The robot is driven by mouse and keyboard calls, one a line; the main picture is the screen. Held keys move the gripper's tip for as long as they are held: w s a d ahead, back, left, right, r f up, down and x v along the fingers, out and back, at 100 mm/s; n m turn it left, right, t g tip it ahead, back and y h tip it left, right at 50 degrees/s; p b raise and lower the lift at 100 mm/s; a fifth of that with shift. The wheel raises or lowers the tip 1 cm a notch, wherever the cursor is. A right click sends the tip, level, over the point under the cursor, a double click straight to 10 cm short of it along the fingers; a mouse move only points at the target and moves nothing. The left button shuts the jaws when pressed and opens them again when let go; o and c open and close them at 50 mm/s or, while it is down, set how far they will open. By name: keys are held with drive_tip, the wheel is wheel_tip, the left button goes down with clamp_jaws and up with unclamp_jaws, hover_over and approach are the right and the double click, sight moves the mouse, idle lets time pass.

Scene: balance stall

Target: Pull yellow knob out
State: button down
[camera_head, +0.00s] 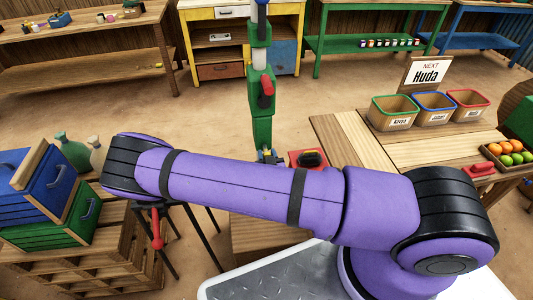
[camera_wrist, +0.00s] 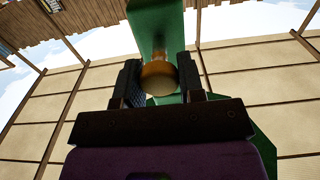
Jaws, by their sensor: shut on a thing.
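The yellow knob (camera_wrist: 158,80) is round and brass-coloured in the wrist view, on the green post (camera_wrist: 160,25). My gripper (camera_wrist: 158,73) has one dark finger on each side of the knob and is shut on it. How far the knob stands out from the post cannot be told. In the head view the green post (camera_head: 262,90) stands upright with a red handle (camera_head: 266,88) on its side.
A wooden counter (camera_head: 350,137) on the right holds several coloured-rim bins (camera_head: 434,108) and a fruit tray (camera_head: 515,153). Blue (camera_head: 52,185) and green (camera_head: 75,220) crates stand on pallets at left. Benches line the back. Bare floor lies behind the post.

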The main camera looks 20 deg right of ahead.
drive_tip(key=c, duration=0.8)
unclamp_jaws()
drive_tip(key=shift+s, duration=0.15)
drive_tip(key=v, duration=1.1)
